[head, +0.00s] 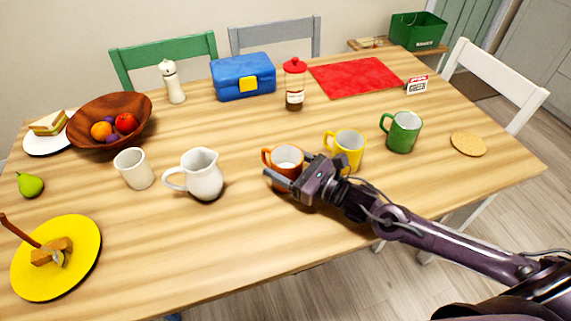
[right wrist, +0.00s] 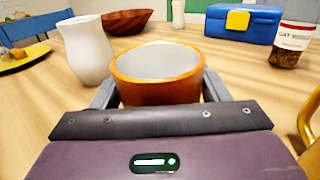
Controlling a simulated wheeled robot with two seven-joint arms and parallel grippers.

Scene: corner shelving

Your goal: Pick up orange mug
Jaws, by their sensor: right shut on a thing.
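The orange mug (head: 285,161) stands on the wooden table near its middle, with a white inside and its handle toward the left. In the right wrist view the orange mug (right wrist: 157,76) is upright between the two fingers. My right gripper (head: 289,177) comes in from the right and is shut on the mug's body; the same gripper (right wrist: 159,92) shows a finger on each side of it. Part of the mug's lower front is hidden by the gripper. I cannot tell whether the mug's base touches the table. My left gripper is not in view.
A yellow mug (head: 347,149) stands close to the right, just behind my arm, and a green mug (head: 403,132) farther right. A white pitcher (head: 201,175) and a white cup (head: 134,168) stand to the left. The table in front (head: 215,245) is clear.

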